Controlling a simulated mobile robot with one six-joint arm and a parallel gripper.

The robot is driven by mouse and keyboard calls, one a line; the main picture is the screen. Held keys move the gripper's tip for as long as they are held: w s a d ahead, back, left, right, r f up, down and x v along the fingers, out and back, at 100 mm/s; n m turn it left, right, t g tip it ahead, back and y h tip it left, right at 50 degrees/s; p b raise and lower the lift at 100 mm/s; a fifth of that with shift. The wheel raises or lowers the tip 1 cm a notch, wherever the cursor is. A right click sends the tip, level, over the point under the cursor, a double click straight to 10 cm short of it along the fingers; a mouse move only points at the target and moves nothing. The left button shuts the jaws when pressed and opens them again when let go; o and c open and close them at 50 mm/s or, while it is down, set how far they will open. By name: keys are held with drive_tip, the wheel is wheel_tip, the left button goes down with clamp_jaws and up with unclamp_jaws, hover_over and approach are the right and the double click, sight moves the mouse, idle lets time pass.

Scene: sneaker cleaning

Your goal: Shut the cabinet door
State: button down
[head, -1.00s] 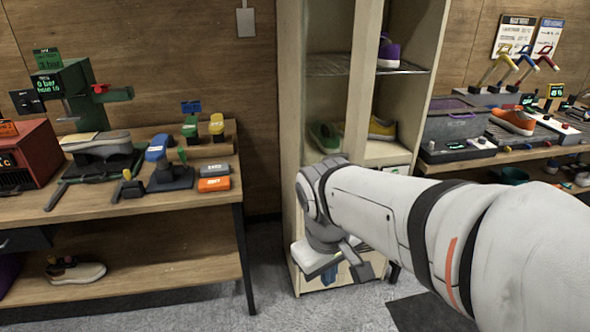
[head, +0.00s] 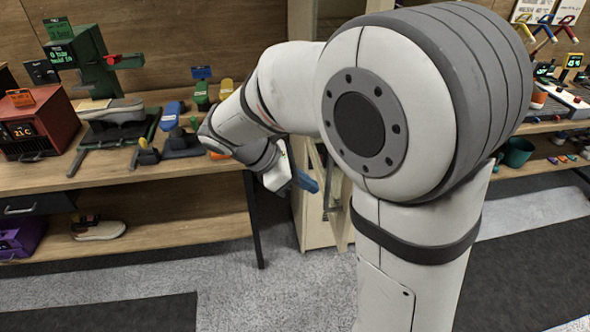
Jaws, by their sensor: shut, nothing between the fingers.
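The tall cream cabinet (head: 313,232) stands against the back wall, largely hidden behind my arm in the head view. A narrow strip of its door (head: 344,226) and a dark vertical handle (head: 327,190) show below my arm. How far the door stands open cannot be told from this strip. My gripper (head: 307,183), with blue fingertips, is shut and empty. It is in front of the cabinet's lower left part, left of the handle in the picture. Whether it touches the cabinet cannot be told.
A wooden workbench (head: 200,168) with a red box (head: 38,125), a green press (head: 92,60) and a grey shoe fills the left. A lower shelf holds another shoe (head: 98,230). A second bench stands at the right, with a green pot (head: 518,152). Grey floor is open in front.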

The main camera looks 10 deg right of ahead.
drive_tip(key=d+f+p, duration=0.1)
drive_tip(key=d+f, duration=0.1)
drive_tip(key=d, duration=0.4)
drive_tip(key=shift+d+f, duration=0.3)
drive_tip(key=shift+s, duration=0.1)
